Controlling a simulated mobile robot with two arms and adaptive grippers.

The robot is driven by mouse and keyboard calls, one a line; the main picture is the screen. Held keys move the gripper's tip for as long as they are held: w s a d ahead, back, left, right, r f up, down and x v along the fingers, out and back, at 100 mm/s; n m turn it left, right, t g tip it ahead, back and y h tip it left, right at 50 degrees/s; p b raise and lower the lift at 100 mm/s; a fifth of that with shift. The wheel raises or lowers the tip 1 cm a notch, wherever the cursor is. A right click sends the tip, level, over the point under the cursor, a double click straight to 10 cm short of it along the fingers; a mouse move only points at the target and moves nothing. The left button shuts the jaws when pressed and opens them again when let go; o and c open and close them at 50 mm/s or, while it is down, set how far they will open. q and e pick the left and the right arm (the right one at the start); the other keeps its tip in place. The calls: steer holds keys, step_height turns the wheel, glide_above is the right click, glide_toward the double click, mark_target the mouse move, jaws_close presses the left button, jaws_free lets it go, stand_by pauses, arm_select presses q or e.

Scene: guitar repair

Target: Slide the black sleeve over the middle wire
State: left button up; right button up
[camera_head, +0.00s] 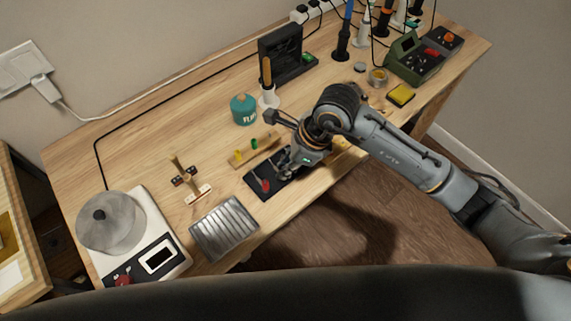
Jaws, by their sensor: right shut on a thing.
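My right arm reaches in from the right over the workbench. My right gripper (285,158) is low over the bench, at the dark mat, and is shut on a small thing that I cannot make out. The dark mat (257,191) lies under and in front of it, with a small red-handled tool (265,185) on it. A small wooden stand (178,165) with a dark clamp and a pale base part (198,192) stands to the left. The black sleeve and the middle wire are too small to tell. My left gripper is not in view.
A wooden strip (262,147) with green and yellow pieces and a teal tin (243,109) sit behind the mat.

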steer(key=shift+f, duration=0.2)
steer(key=o, duration=0.8)
steer(key=shift+o, duration=0.2)
steer(key=o, duration=0.4)
steer(key=shift+c, duration=0.2)
steer(key=shift+r, duration=0.2)
steer(key=shift+r+p, duration=2.55)
steer(key=shift+r, duration=1.8)
